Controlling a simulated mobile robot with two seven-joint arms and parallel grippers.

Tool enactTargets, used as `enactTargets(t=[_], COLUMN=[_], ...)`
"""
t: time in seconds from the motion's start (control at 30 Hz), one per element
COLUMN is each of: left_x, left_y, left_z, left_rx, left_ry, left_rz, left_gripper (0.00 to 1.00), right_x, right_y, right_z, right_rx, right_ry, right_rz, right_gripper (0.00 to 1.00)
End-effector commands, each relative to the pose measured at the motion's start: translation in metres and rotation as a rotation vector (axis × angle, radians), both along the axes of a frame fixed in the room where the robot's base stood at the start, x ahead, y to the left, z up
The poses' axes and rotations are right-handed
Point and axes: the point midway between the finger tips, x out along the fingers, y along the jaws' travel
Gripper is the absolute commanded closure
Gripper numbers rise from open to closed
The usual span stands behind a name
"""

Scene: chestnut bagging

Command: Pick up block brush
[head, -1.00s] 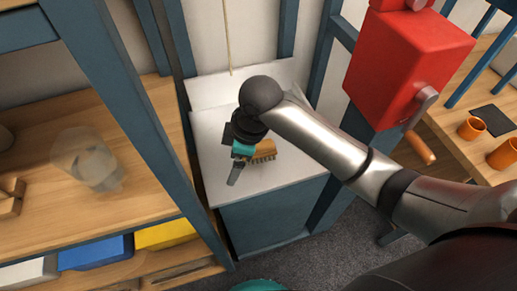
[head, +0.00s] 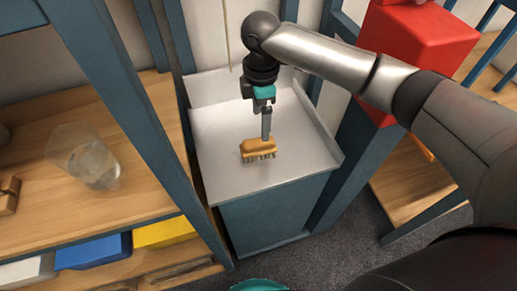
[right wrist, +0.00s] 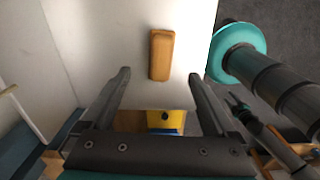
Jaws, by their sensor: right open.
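The block brush (head: 260,149) has a tan wooden block with dark bristles along its near edge. It lies on the white worktop (head: 222,170). In the right wrist view, the brush (right wrist: 161,55) shows as an orange-tan block on the white surface, a little beyond the fingertips and between their lines. My right gripper (head: 266,135) points down just behind the brush in the head view. In the right wrist view, its two fingers (right wrist: 158,74) are wide apart with nothing between them. I cannot tell whether a fingertip touches the brush. My left gripper is not in view.
The worktop has a raised rim at its back and right. Blue posts stand on both sides. A wooden shelf (head: 125,195) with a clear glass vessel (head: 93,165) is at left, above blue (head: 93,251) and yellow (head: 164,233) bins. A red box (head: 415,45) is at right.

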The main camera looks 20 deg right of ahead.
Motion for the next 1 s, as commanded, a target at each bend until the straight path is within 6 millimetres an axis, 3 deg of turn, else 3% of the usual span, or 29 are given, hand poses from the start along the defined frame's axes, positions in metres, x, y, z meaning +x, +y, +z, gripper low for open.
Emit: enactTargets(t=[0.1, 0.43, 0.7, 1.0], left_x=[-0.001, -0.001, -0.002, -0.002], left_y=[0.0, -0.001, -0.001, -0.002], left_z=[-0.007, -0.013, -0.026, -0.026], left_rx=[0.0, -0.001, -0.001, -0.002], left_ry=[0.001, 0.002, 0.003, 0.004], left_rz=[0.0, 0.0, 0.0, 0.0], left_gripper=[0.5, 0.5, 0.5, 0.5], right_x=[0.0, -0.001, -0.003, -0.002], right_y=[0.001, 0.002, 0.006, 0.006], right_z=[-0.024, -0.045, -0.084, -0.088], right_rx=[0.0, 0.0, -0.001, 0.0], right_ry=[0.001, 0.0, 0.0, -0.002], right_rz=[0.001, 0.001, -0.001, 0.001], right_gripper=[0.07, 0.07, 0.07, 0.1])
